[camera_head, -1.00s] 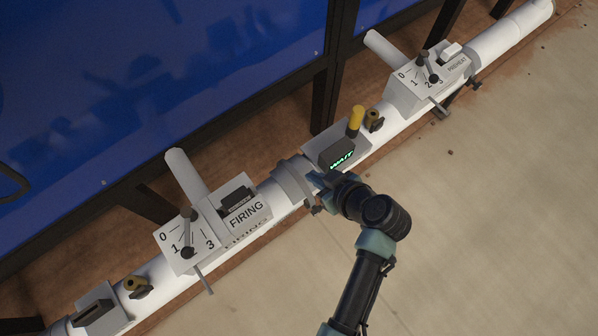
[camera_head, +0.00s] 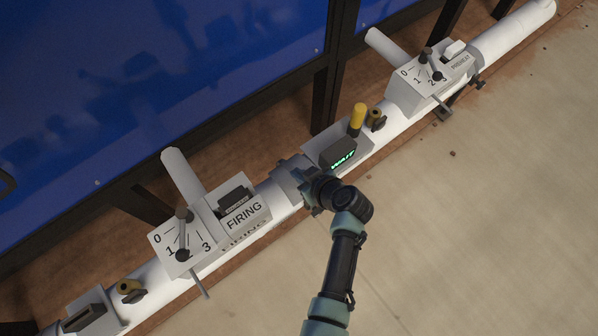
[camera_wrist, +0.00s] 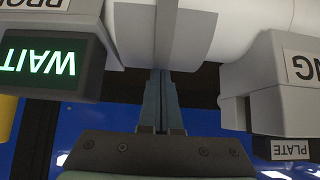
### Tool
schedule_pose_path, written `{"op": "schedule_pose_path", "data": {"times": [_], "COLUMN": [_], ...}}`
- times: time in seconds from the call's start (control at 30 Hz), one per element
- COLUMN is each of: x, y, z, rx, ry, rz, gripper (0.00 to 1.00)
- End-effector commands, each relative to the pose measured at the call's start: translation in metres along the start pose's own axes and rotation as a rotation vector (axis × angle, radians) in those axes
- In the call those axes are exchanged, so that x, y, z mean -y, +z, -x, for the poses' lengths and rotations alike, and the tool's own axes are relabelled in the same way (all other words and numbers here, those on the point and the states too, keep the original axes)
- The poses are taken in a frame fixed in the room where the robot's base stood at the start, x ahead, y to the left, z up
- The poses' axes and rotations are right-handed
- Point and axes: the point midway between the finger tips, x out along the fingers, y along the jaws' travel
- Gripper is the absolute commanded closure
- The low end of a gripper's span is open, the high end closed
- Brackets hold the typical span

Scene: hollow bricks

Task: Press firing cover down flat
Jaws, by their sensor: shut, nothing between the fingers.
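The firing unit is a pale box on the white pipe, with a panel marked FIRING (camera_head: 243,215) and a dark raised part (camera_head: 237,198) behind it. In the wrist view its edge (camera_wrist: 297,92) is at the right, with letters NG and a piece marked PLATE (camera_wrist: 290,148). I cannot tell for certain which part is the cover or how flat it lies. My gripper (camera_wrist: 161,90) is shut and empty, its fingers pointing at the pipe between the firing unit and the WAIT display. In the head view my gripper (camera_head: 308,190) is right of the firing unit, apart from it; its fingertips are unclear.
A WAIT display (camera_head: 342,159) with a yellow knob (camera_head: 357,119) stands close right of my gripper. A dial with a lever (camera_head: 183,240) adjoins the firing panel on the left. A PREHEAT unit (camera_head: 432,76) is farther right. The floor in front is clear.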

Motion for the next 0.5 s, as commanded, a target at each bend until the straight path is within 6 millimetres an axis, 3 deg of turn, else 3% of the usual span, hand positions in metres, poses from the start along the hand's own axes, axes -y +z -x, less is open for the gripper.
{"op": "schedule_pose_path", "data": {"times": [0.5], "x": [0.001], "y": [0.016], "z": [-0.016], "rx": [0.001], "ry": [-0.001], "rz": [0.001], "gripper": [1.00]}}
